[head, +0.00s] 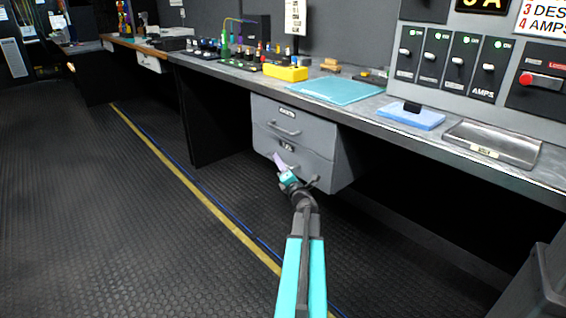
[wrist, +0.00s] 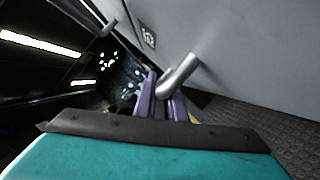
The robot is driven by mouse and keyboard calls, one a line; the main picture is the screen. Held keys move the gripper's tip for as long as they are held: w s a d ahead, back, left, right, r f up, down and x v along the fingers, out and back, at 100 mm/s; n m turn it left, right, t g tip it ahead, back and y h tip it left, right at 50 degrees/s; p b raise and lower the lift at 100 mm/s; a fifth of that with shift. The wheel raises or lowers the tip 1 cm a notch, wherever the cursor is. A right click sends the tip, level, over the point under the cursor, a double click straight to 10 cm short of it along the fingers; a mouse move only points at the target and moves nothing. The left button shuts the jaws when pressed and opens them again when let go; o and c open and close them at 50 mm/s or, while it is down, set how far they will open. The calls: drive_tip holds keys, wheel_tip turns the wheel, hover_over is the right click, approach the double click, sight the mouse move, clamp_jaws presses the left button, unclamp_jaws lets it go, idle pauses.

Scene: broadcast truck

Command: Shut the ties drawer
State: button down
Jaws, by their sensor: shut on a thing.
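A grey two-drawer unit hangs under the counter in the head view. Its upper drawer (head: 278,117) and lower drawer (head: 312,162) each have a bar handle and a small label, too small to read, so I cannot tell by name which is the ties drawer. My gripper (head: 279,161) is at the lower drawer's front, shut on its handle (head: 313,181). In the wrist view the purple fingers of my gripper (wrist: 162,98) are around the metal handle (wrist: 180,74), beside the grey drawer front (wrist: 235,45). I see no clear gap showing how far the lower drawer stands out.
The counter (head: 225,72) above holds a teal mat (head: 335,90), a yellow box (head: 285,73) and a blue pad (head: 410,117). A dark bin (head: 540,285) stands at the lower right. The black floor (head: 100,210) at left is clear, crossed by a yellow strip.

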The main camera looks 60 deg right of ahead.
drive_tip(key=shift+s+d+r, duration=0.1)
drive_tip(key=shift+s+d, duration=0.1)
drive_tip(key=shift+d, duration=0.25)
drive_tip(key=c, duration=1.8)
unclamp_jaws()
drive_tip(key=shift+a, duration=0.1)
drive_tip(key=shift+w+f, duration=0.1)
drive_tip(key=shift+f, duration=0.1)
drive_tip(key=shift+a, duration=0.2)
drive_tip(key=shift+v, duration=1.05)
drive_tip(key=p+v, duration=0.2)
drive_tip(key=v, duration=0.9)
drive_tip(key=shift+s+a+r, duration=0.1)
drive_tip(key=shift+s+a, duration=0.05)
drive_tip(key=shift+s, duration=0.15)
